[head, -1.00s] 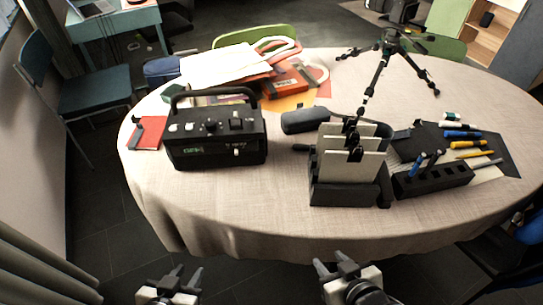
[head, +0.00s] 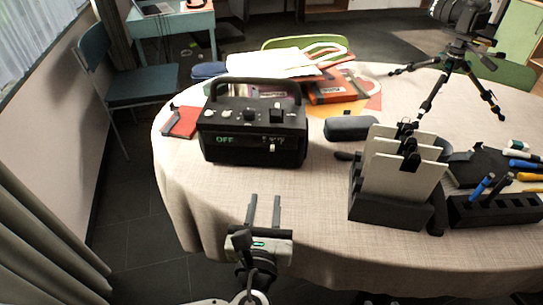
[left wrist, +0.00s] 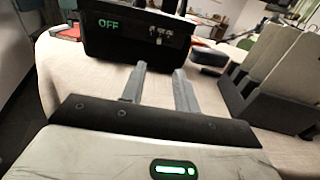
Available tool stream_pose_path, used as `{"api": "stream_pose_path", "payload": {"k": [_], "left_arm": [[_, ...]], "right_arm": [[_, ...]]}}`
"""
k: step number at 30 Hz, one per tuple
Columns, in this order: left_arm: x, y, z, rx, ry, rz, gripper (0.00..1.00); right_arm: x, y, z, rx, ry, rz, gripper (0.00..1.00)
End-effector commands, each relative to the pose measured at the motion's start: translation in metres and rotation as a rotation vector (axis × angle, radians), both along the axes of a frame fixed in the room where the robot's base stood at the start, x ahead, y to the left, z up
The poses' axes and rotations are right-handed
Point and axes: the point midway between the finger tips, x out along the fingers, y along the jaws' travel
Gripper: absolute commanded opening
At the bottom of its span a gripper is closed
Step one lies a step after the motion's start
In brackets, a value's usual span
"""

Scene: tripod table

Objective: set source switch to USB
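A black box-shaped device (head: 252,150) with a carrying handle stands on the left part of the table. Knobs and switches sit on its sloped top, and its front has a green display reading OFF (head: 223,140). A small light-coloured switch lever (head: 272,147) is on the front right, beside small white lettering too small to read. The left wrist view shows the OFF display (left wrist: 108,24) and the switch area (left wrist: 160,34). My left gripper (head: 264,200) is open and empty, in front of and below the device, fingers pointing at it. My right gripper is out of view.
A black holder with upright white panels (head: 390,210) stands right of the device, with a dark case (head: 350,128) behind it. A pen block (head: 490,211) is further right. A tripod (head: 455,60) stands at the back. Bare tablecloth (head: 325,200) lies between device and holder.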

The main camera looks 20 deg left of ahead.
Motion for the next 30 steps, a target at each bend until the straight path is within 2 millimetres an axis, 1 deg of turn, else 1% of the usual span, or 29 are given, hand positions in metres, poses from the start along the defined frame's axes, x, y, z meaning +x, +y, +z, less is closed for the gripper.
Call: {"api": "stream_pose_path", "payload": {"k": [5, 12, 18, 21, 24, 30], "left_arm": [[0.032, 0.008, 0.002, -0.001, -0.003, 0.003, 0.31], [0.084, 0.019, 0.001, -0.004, -0.001, 0.005, 0.31], [0.121, 0.026, 0.001, -0.006, 0.001, 0.003, 0.31], [0.134, 0.029, 0.000, -0.006, 0.002, 0.002, 0.31], [0.142, 0.031, 0.000, -0.007, 0.003, 0.003, 0.31], [0.148, 0.032, -0.001, -0.009, 0.004, 0.002, 0.31]], "right_arm": [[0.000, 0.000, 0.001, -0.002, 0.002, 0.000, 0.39], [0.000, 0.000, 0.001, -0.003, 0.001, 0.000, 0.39], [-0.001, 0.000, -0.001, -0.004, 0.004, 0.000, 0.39], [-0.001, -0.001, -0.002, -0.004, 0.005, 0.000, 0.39], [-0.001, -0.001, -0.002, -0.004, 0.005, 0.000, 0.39], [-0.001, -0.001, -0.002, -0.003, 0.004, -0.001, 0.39]]}}
